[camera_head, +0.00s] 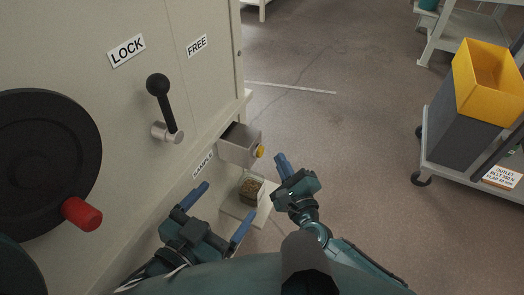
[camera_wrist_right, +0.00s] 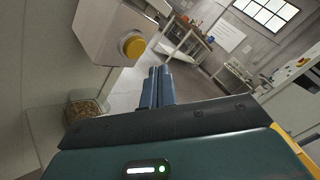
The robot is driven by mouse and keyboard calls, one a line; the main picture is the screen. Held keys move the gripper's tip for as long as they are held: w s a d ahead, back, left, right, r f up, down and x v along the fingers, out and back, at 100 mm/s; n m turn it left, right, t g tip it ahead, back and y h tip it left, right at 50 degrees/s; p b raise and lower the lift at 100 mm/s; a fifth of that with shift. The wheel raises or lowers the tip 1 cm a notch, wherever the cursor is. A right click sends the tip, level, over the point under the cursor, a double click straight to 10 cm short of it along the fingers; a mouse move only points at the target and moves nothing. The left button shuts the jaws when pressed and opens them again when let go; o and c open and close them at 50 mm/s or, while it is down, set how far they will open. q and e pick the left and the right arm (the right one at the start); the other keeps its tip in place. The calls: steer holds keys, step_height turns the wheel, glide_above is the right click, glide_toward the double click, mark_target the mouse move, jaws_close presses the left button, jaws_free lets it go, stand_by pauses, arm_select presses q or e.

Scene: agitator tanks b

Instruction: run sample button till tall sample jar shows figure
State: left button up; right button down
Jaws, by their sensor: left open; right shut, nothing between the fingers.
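The sample button is a round yellow knob (camera_head: 260,151) on the end of a grey box (camera_head: 238,146) beside the SAMPLE label. In the right wrist view the button (camera_wrist_right: 132,45) is unobstructed, up and left of my fingers. The sample jar (camera_head: 249,191) is clear with brown grainy contents and stands below the box; it also shows in the right wrist view (camera_wrist_right: 88,106). No figure on it is readable. My right gripper (camera_head: 281,162) is shut and empty, just right of the button and apart from it. My left gripper (camera_head: 221,211) is open, in front of the jar.
A lever (camera_head: 160,100) under the LOCK label and a black wheel (camera_head: 45,150) with a red handle (camera_head: 82,214) stick out from the panel at left. A cart with a grey and yellow bin (camera_head: 465,115) stands at right. The floor between is clear.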

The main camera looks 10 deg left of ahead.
steer(key=shift+s+d, duration=0.25)
steer(key=shift+d, duration=0.5)
steer(key=shift+s+d, duration=0.25)
steer(key=shift+d, duration=0.5)
